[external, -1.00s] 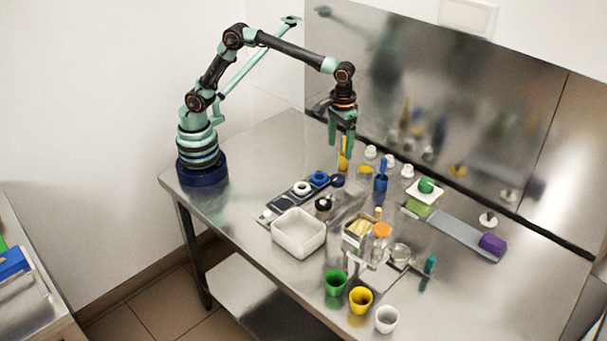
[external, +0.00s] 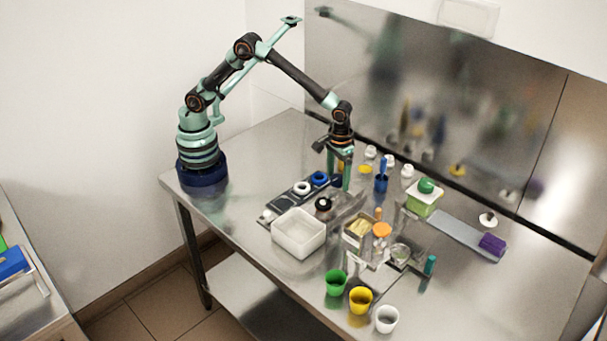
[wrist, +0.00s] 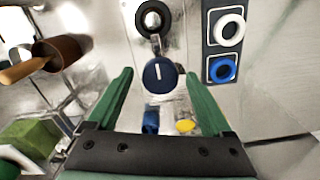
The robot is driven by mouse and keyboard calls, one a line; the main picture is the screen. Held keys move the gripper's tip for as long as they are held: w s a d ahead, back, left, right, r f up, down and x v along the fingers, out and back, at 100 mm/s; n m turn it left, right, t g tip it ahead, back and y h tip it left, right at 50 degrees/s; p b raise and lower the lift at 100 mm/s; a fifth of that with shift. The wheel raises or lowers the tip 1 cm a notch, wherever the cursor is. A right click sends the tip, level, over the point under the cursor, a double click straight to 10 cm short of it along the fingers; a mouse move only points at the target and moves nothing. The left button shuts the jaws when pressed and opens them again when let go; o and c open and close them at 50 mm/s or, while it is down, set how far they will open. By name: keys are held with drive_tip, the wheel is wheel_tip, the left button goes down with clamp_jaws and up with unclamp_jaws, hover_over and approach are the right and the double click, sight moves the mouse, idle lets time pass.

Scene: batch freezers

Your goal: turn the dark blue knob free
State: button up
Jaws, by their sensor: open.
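The dark blue knob (wrist: 160,75) is round with a white line on its face. In the wrist view it lies between and just beyond the tips of my gripper (wrist: 158,78), whose two green fingers are spread apart and empty. In the external view my gripper (external: 340,182) points down over the knob (external: 336,181), which is partly hidden by a finger. I cannot tell whether a finger touches it.
A black ring knob (wrist: 154,19) is beyond the dark blue knob. A panel with a white ring (wrist: 229,30) and a blue ring (wrist: 222,69) lies to the right. A white bin (external: 299,233) and several cups crowd the table.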

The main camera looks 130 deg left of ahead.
clamp_jaws()
drive_tip(key=shift+m, duration=0.3)
drive_tip(key=m, duration=0.3)
drive_tip(key=shift+m, duration=0.4)
drive_tip(key=m, duration=0.4)
drive_tip(key=shift+m, duration=0.3)
drive_tip(key=m, duration=0.8)
drive_tip(key=shift+r+m, duration=0.1)
drive_tip(key=shift+m, duration=0.5)
